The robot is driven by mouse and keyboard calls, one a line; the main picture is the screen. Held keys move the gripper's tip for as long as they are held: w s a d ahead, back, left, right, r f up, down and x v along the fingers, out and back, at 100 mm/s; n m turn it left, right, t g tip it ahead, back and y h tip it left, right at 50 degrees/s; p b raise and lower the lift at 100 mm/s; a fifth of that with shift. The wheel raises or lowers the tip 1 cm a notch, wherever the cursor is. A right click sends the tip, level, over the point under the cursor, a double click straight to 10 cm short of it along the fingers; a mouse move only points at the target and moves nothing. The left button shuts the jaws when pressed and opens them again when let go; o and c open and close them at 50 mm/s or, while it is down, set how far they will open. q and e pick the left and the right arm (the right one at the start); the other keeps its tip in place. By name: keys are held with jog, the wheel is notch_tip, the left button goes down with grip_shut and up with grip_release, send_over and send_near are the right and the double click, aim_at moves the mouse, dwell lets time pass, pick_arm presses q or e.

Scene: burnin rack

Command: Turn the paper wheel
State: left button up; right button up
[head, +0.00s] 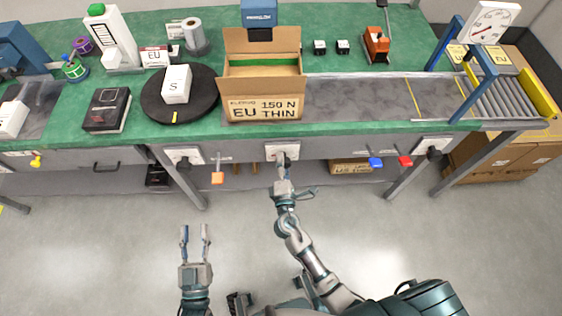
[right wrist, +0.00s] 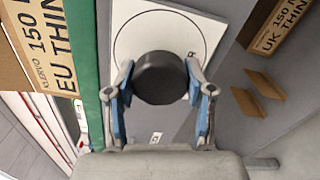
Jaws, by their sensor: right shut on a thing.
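A dark round wheel (right wrist: 160,78) sits on a white square plate (right wrist: 135,32) with a thin circle drawn on it; no label naming it as the paper wheel can be read. In the head view this plate (head: 266,152) is on the bench front, below the open carton. My right gripper (right wrist: 161,88) has its blue fingers closed on both sides of the wheel. The right gripper (head: 283,170) hides much of the wheel in the head view. My left gripper (head: 194,232) is open and empty, over the floor in front of the bench.
Similar plates with dark knobs sit on the bench front at left (head: 184,156) and right (head: 433,147). Orange (head: 217,178), blue (head: 375,162) and red (head: 405,161) tags stick out nearby. An open carton (head: 262,85) stands above. A lower shelf holds a box (head: 350,166).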

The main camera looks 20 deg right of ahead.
pick_arm(q)
jog(key=shift+s+r+t+b, duration=0.25)
jog(key=shift+r+t+b, duration=0.1)
jog(key=shift+r+t, duration=0.6)
pick_arm(e)
jog(key=shift+f+m, duration=0.1)
jog(key=shift+m, duration=0.5)
pick_arm(q)
jog(key=shift+w+d, duration=0.1)
pick_arm(e)
jog(key=o, duration=1.2)
jog(key=shift+d, duration=0.1)
jog(key=v, duration=1.2)
